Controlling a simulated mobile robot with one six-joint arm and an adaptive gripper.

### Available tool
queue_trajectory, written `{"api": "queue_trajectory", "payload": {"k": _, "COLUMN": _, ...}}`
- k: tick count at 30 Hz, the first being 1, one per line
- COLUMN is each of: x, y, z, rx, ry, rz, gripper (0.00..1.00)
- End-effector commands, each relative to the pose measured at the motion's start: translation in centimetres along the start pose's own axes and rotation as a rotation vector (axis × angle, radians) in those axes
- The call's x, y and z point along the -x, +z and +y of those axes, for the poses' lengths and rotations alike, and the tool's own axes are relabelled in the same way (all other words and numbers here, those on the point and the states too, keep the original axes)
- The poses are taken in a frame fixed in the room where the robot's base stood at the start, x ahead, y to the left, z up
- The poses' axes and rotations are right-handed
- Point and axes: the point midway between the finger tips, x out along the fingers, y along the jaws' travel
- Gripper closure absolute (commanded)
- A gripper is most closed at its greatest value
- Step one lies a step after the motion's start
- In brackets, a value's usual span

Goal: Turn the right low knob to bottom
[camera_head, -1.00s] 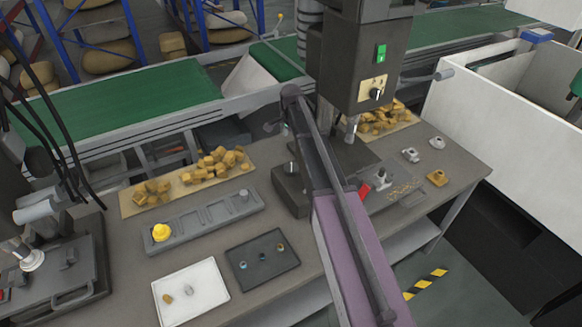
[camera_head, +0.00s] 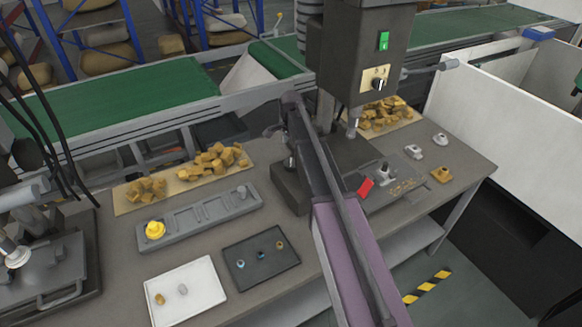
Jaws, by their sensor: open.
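No knob that I can clearly identify as the right low knob shows here. My arm rises through the middle of the view.
The workbench (camera_head: 215,250) carries a grey slotted rack (camera_head: 200,220) with a yellow part, a white tray (camera_head: 205,306), a black tray (camera_head: 285,268) and piles of brown pieces (camera_head: 215,160). Green conveyors (camera_head: 110,110) run behind. A white-walled bin (camera_head: 490,120) stands at right.

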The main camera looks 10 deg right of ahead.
Motion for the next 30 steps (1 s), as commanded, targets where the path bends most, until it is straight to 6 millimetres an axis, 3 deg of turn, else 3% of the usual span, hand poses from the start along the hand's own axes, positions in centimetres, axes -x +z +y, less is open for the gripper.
{"api": "queue_trajectory", "payload": {"k": 30, "x": -7.6, "y": 0.1, "z": 0.0, "rx": 0.001, "ry": 0.000, "rz": 0.000, "gripper": 0.00}}
